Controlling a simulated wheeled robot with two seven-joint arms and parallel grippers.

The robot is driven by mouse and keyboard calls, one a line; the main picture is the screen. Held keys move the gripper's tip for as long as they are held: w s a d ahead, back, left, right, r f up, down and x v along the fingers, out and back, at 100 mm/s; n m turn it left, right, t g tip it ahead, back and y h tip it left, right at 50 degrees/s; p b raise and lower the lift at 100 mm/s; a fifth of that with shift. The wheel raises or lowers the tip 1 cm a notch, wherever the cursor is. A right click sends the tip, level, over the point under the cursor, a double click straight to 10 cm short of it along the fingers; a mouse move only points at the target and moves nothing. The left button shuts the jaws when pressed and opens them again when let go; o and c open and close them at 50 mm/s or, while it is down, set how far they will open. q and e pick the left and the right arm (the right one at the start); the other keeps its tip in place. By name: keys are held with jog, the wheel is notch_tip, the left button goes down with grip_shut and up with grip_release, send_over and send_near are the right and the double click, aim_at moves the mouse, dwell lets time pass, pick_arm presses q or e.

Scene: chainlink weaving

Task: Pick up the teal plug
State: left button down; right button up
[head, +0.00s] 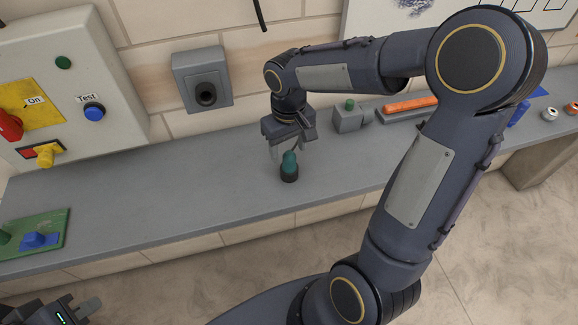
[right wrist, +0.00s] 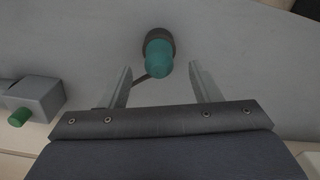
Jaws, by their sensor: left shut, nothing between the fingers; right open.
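The teal plug (head: 289,160) stands upright on the grey counter (head: 180,192), with a dark round base under it. In the right wrist view the teal plug (right wrist: 158,58) shows just beyond the fingertips, roughly midway between them. My right gripper (head: 289,152) is open above and around the plug's top in the head view; I cannot tell whether a finger touches it. The right wrist view shows its two fingers (right wrist: 160,72) apart with nothing held. My left gripper (head: 88,308) is at the bottom left corner, shut and empty, far from the plug.
A grey wall socket (head: 203,80) is behind the plug. A grey block with a green knob (head: 350,115) and a tray with an orange tool (head: 410,103) stand to the right. A control panel (head: 75,75) and a green board (head: 50,222) are at left. The counter's middle-left is clear.

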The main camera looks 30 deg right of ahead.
aim_at(289, 154)
notch_tip(289, 154, down, 4)
jog(key=shift+r, duration=0.25)
pick_arm(q)
jog(key=shift+r, duration=0.3)
pick_arm(e)
grip_shut()
jog(key=shift+r, duration=0.1)
